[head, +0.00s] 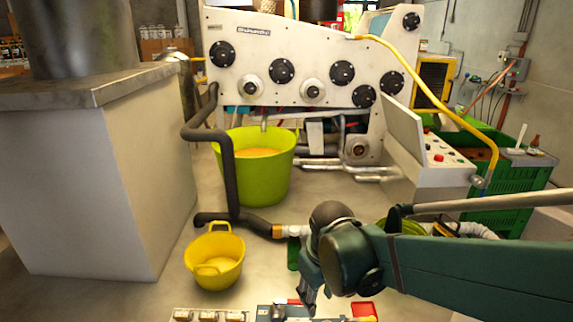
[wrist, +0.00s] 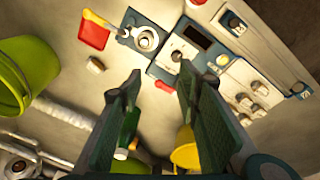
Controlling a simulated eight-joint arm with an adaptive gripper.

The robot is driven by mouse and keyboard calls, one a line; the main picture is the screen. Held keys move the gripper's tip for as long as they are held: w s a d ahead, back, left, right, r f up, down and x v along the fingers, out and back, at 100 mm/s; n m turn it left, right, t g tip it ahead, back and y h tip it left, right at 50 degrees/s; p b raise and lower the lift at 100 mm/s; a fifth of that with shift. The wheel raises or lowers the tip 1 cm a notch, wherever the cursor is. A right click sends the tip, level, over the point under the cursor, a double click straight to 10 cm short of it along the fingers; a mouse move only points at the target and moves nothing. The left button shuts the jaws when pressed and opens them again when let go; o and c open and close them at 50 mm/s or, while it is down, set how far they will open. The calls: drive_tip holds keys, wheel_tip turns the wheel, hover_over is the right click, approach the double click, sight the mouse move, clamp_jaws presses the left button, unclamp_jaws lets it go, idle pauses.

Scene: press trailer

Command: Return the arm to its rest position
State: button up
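My gripper (head: 309,298) hangs down at the bottom middle of the head view, at the end of my green arm. In the wrist view my gripper (wrist: 160,78) shows two dark fingers spread apart with nothing between them. It is open and empty. Beyond the fingertips is a board (wrist: 160,45) with instruments and switches. My arm reaches in from the right edge of the head view, bent at a dark joint.
A yellow bucket (head: 215,262) stands left of my gripper, near a black hose (head: 229,170). Behind are a lime tub (head: 250,185) and a white press machine (head: 310,60). A control box (head: 440,160) and green crate (head: 510,200) stand right. A counter (head: 95,180) fills the left.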

drive_tip(key=s+d+r+m+t, duration=0.5)
drive_tip(key=s+d+r, duration=0.4)
drive_tip(key=d, duration=0.4)
drive_tip(key=shift+d+r+m+p, duration=0.25)
drive_tip(key=shift+r+m+p, duration=0.15)
drive_tip(key=shift+m, duration=0.2)
idle(3.3)
